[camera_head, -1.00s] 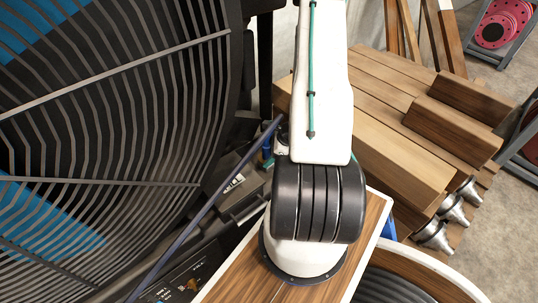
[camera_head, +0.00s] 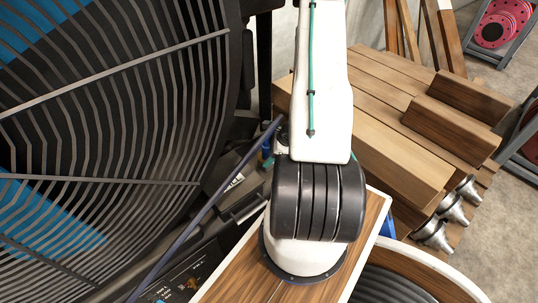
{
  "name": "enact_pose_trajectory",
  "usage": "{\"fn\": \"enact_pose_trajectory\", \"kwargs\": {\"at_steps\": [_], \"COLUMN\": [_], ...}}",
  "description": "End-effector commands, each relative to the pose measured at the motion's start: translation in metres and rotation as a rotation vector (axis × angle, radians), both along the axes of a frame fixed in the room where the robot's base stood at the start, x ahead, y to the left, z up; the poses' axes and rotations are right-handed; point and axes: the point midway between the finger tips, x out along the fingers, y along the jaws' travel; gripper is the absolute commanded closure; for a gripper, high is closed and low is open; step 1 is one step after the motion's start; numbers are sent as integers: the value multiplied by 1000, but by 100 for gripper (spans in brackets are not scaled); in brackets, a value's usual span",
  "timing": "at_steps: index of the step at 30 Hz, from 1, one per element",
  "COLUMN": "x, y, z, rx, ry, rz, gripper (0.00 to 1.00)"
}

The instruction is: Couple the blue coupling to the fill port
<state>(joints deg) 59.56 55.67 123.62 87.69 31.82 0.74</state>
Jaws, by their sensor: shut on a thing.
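My white arm with its black ribbed joint (camera_head: 318,200) fills the middle of the head view and hides my gripper. A small blue part (camera_head: 266,148) shows just left of the arm, beside a partly hidden pale and dark piece. I cannot tell whether this blue part is the blue coupling. No fill port can be made out. A long dark blue rod or hose (camera_head: 205,208) slants from beside the arm down to the bottom left.
A large black ribbed grille (camera_head: 110,110) with blue behind it fills the left. Wooden beams (camera_head: 400,140) are stacked at right, with metal cone-shaped fittings (camera_head: 452,208) at their near ends. A control panel (camera_head: 178,285) is bottom left. Racks with red discs (camera_head: 495,28) stand at far right.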

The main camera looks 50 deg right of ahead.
Motion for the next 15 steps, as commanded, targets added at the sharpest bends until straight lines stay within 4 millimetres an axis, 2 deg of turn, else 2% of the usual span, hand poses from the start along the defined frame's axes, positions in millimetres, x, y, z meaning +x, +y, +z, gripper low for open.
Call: {"fn": "enact_pose_trajectory", "kwargs": {"at_steps": [1, 5, 6, 8, 15], "x": [-3, -2, -2, -2, -3], "y": [1, 0, 0, 0, 4], "z": [-8, -8, -8, -8, -8], "rx": [-3, -4, -4, -3, 1], "ry": [17, 16, 16, 17, 20], "rz": [0, 1, 1, 1, 4], "gripper": [82, 82, 31, 14, 14]}}
